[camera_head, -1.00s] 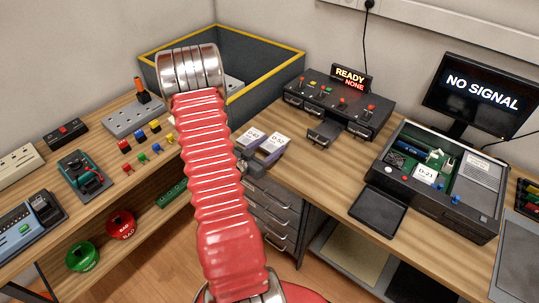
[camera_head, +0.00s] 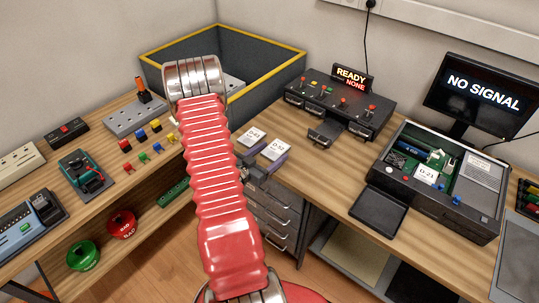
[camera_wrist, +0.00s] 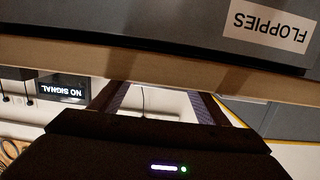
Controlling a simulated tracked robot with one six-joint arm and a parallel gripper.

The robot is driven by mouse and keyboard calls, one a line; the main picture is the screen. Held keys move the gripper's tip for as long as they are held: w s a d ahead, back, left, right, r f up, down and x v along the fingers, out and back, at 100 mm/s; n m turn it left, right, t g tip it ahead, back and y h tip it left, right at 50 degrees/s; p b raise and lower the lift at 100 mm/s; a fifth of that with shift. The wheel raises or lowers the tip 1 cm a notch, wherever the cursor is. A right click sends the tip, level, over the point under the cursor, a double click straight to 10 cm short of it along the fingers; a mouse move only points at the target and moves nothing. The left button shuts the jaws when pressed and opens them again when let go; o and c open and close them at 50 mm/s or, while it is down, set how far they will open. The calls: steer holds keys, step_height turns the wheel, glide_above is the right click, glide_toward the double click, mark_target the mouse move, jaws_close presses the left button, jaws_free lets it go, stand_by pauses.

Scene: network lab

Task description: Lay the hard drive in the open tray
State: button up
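Two small drives with white labels, a left one (camera_head: 252,136) and a right one (camera_head: 277,148), lie side by side near the desk's front edge in the head view. Another labelled drive (camera_head: 426,174) sits in the open computer case. An open tray (camera_head: 325,132) sticks out from the front of the black console with the READY / NONE sign; it looks empty. My gripper (camera_head: 261,159) is at the desk edge, just in front of the two drives. The wrist view shows my gripper (camera_wrist: 157,102) with its fingers wide apart and nothing between them.
The console (camera_head: 340,103) has levers along it. The computer case (camera_head: 440,185) stands right, with a flat black panel (camera_head: 378,212) before it. Bare desk lies between the drives and the panel.

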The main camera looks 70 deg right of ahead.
steer(key=shift+o, duration=0.2)
steer(key=shift+r, duration=0.15)
steer(key=v, duration=1.2)
stand_by(0.8)
